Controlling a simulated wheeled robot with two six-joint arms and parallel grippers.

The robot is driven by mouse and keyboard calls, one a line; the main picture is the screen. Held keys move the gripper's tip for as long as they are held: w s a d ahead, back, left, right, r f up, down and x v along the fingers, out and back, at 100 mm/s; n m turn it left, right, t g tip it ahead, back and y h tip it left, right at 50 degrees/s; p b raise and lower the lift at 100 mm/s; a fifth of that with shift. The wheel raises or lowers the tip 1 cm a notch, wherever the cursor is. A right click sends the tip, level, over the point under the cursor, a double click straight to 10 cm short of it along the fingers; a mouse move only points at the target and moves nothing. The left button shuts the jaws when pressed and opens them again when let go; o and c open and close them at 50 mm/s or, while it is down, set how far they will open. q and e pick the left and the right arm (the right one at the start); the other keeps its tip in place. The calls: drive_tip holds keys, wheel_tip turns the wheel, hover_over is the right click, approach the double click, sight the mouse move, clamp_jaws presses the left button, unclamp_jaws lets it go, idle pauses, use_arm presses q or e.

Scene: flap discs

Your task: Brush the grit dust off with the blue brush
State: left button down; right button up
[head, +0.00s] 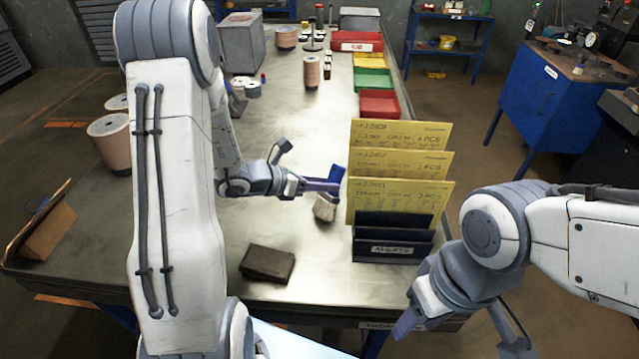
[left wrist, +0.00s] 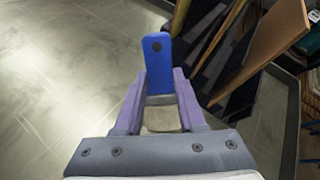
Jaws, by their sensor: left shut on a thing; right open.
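The blue brush (head: 338,173) is held in my left gripper (head: 322,188), above the metal table near the card rack. Its pale bristles (head: 325,207) point down; whether they touch the table I cannot tell. In the left wrist view the blue handle (left wrist: 157,62) stands between the two purple fingers of the left gripper (left wrist: 158,90), which are shut on it. My right gripper (head: 455,330) is open and empty at the table's front right edge, apart from the brush. I cannot make out grit dust on the metal table (head: 290,225).
A dark rack (head: 392,250) with yellow cards (head: 398,203) stands right beside the brush. A dark brown block (head: 267,263) lies near the front edge. Red (head: 379,103), green (head: 373,80) and yellow bins line the right edge. Spools (head: 311,72) stand further back. The middle of the table is clear.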

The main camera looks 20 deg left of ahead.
sight(337, 171)
use_arm(q)
drive_tip(key=shift+a+r+p, duration=0.25)
drive_tip(key=shift+r+p, duration=0.1)
drive_tip(key=shift+r, duration=0.85)
drive_tip(key=shift+s+r+p, duration=0.15)
drive_tip(key=shift+r+p, duration=0.15)
drive_tip(key=shift+d+r+p, duration=0.25)
drive_tip(key=shift+r+p, duration=0.35)
drive_tip(key=shift+r, duration=0.1)
drive_tip(key=shift+a+r+p, duration=0.1)
drive_tip(key=shift+r+p, duration=1.3)
drive_tip(key=shift+r, duration=0.45)
drive_tip(key=w+a+r+t+h+p, duration=0.1)
drive_tip(key=a+r+t+p, duration=0.2)
drive_tip(key=a, duration=0.4)
drive_tip(key=shift+m+g, duration=0.3)
drive_tip(key=shift+m, duration=0.1)
wheel_tip(337, 171, down, 4)
drive_tip(key=b, duration=0.4)
drive_tip(key=shift+w+a, duration=0.1)
drive_tip(key=shift+w, duration=0.05)
